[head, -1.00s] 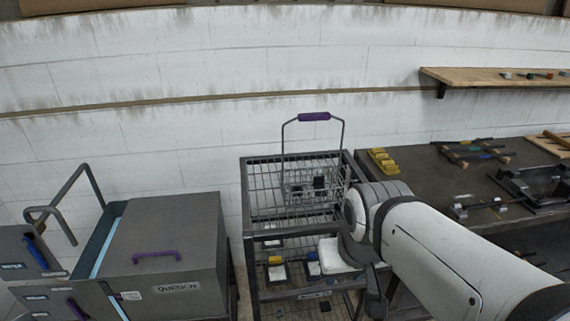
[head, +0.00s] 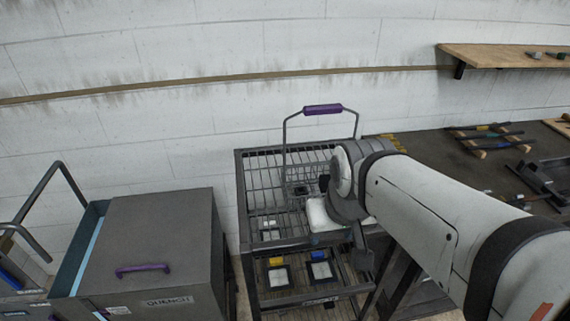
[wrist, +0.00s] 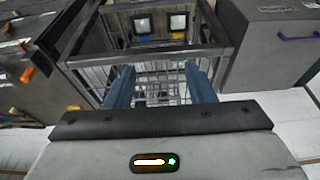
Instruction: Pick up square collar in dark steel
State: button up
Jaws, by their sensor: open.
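I cannot clearly pick out the square collar in dark steel. A small dark piece (head: 324,183) shows in the wire basket (head: 298,186) in the head view, partly behind my arm; its shape is too small to tell. The basket stands on the upper wire shelf of the rack (head: 242,195), with its purple handle (head: 322,109) raised. My gripper (wrist: 160,72) is open, its two blue fingers apart with wire mesh behind them and nothing seen between them in the wrist view. In the head view my arm hides the fingertips.
A grey QUENCH cabinet (head: 165,245) stands left of the rack. Framed pads with yellow (head: 277,261) and blue (head: 317,255) tabs lie on the lower shelf. A dark workbench (head: 440,152) with tools is at right, below a wooden wall shelf (head: 500,57).

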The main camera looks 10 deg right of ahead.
jog(key=shift+o, duration=0.6)
jog(key=w+d+f+b, duration=0.1)
jog(key=w+f, duration=0.1)
jog(key=w, duration=1.1)
jog(key=shift+d+f+n+b, duration=0.15)
jog(key=shift+f+n+b, duration=0.15)
jog(key=shift+f, duration=0.1)
jog(key=t, duration=0.1)
send_near(303, 188)
jog(key=s, duration=0.1)
jog(key=x, duration=0.8)
jog(key=shift+s+a+p, duration=0.25)
jog(key=shift+a+p, duration=0.1)
jog(key=c, duration=1.1)
